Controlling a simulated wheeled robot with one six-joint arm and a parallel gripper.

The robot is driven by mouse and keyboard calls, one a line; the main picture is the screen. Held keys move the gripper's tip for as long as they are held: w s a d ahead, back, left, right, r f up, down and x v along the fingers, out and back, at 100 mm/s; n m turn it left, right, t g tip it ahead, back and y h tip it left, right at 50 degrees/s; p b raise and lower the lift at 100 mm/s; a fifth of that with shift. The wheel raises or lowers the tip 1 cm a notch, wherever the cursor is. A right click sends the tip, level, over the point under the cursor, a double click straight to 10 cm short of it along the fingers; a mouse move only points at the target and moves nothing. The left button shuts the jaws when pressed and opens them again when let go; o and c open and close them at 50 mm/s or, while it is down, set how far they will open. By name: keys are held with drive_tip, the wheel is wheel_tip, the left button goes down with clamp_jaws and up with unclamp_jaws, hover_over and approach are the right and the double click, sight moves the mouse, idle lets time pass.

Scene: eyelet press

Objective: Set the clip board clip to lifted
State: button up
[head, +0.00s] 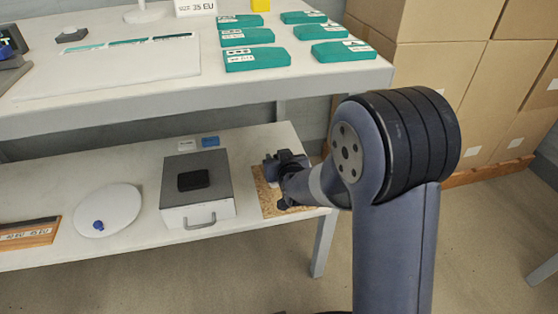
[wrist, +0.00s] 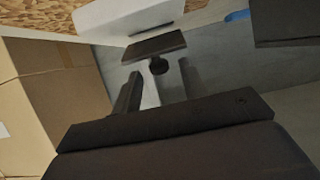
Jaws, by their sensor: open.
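The clip board (head: 267,202) is a brown speckled board at the right end of the lower shelf, partly hidden by my gripper (head: 284,168). In the wrist view its speckled surface (wrist: 40,15) and white paper (wrist: 125,17) show along the top. The clip shows there as a dark flat plate (wrist: 153,47) at the paper's edge, with a dark round knob (wrist: 158,67) below it. My gripper also shows in the wrist view (wrist: 160,85), open, its two fingers on either side of the knob's line. I cannot tell whether they touch it.
A grey box (head: 215,166) with a handle and a black block on top stands left of the board. A white disc (head: 108,212) with a blue knob lies farther left. The upper table (head: 225,91) overhangs the shelf behind. Cardboard boxes (head: 435,75) are stacked at the right.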

drive_tip(key=shift+w+a+f, duration=0.1)
drive_tip(key=shift+w+f, duration=0.05)
drive_tip(key=shift+w, duration=0.25)
